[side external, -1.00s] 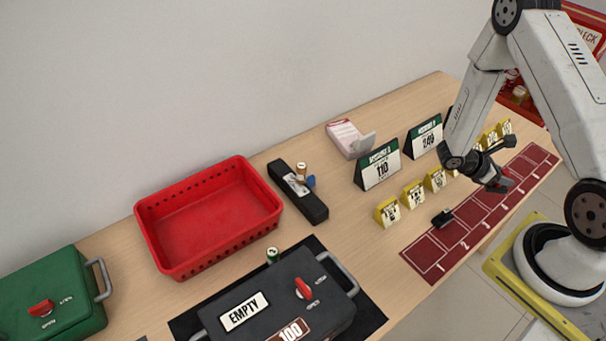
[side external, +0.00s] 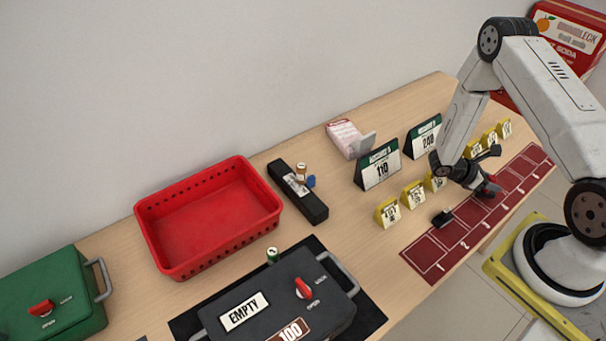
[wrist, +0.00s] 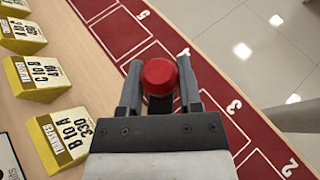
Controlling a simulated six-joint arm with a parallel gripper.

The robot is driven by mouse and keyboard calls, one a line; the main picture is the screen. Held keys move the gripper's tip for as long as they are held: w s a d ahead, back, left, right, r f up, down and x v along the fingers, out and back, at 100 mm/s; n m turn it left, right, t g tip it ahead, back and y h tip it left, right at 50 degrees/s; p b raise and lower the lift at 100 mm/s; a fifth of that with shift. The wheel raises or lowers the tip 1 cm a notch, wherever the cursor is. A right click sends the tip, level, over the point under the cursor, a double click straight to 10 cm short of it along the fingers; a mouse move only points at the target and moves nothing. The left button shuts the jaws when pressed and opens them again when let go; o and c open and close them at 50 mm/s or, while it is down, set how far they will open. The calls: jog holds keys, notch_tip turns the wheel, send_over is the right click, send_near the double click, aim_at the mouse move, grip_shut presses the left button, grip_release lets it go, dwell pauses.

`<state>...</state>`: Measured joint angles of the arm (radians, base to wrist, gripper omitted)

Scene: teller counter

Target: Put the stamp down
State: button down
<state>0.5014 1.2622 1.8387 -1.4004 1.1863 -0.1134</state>
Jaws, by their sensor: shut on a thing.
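My gripper (side external: 486,188) is shut on the stamp, whose round red knob (wrist: 159,76) sits between the two fingers in the wrist view. In the side view a little of the stamp's red (side external: 494,179) shows at the fingertips. The stamp is over the dark red mat (side external: 427,256) with its row of numbered boxes. In the wrist view it lies over the mat (wrist: 118,32) between the boxes marked 5 and 3. The knob hides the stamp's lower end, so I cannot tell whether it touches the mat.
A small black block (side external: 442,218) stands by the mat's inner edge. Several yellow transfer cards (side external: 413,195) line the mat. Green-topped signs (side external: 378,166), a black case (side external: 297,192), a red basket (side external: 208,218) and a dark box (side external: 275,305) are further left.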

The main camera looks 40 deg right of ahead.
jog(key=shift+f, duration=0.5)
jog(key=shift+f, duration=0.1)
jog(key=shift+c, duration=1.4)
grip_release()
jog(key=shift+w+a+r, duration=0.1)
jog(key=shift+r, duration=0.1)
jog(key=v, duration=1.1)
jog(key=shift+w+a+r, duration=0.15)
jog(key=shift+a+r, duration=0.1)
